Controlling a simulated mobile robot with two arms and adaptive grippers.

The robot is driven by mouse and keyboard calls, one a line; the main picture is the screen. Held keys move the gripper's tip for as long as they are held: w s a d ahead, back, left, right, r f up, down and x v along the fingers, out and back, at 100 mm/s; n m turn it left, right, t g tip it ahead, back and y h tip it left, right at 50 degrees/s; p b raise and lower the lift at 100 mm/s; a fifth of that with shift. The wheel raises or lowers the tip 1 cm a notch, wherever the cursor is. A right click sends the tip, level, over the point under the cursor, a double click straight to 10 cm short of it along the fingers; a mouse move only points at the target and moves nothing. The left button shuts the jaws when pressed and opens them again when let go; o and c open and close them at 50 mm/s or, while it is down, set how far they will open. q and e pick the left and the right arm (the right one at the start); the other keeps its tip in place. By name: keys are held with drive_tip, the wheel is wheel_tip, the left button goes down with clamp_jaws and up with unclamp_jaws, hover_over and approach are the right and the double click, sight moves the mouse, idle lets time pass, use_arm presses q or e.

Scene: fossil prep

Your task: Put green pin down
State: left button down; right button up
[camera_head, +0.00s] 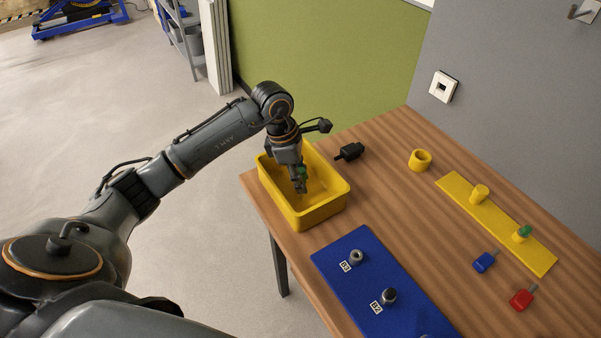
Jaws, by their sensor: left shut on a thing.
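My left gripper (299,187) reaches down inside the yellow bin (318,213) at the table's far left corner. It is shut on a green pin (302,172), of which only a small part shows between the fingers. I cannot tell whether the pin touches the bin floor. Another green-topped piece (524,231) sits at the right part of a yellow strip (500,225). My right gripper is not in view.
A black tool (349,152) lies beside the bin. A yellow ring (420,160) stands behind. A blue board (355,285) with metal sockets lies in front. A blue piece (484,262) and a red piece (522,299) lie at right. The wooden table's middle (400,220) is clear.

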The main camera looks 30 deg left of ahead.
use_arm(q)
drive_tip(key=shift+f, duration=0.2)
drive_tip(key=c, duration=1)
unclamp_jaws()
drive_tip(key=shift+r, duration=0.2)
drive_tip(key=b+v, duration=0.3)
drive_tip(key=v, duration=0.9)
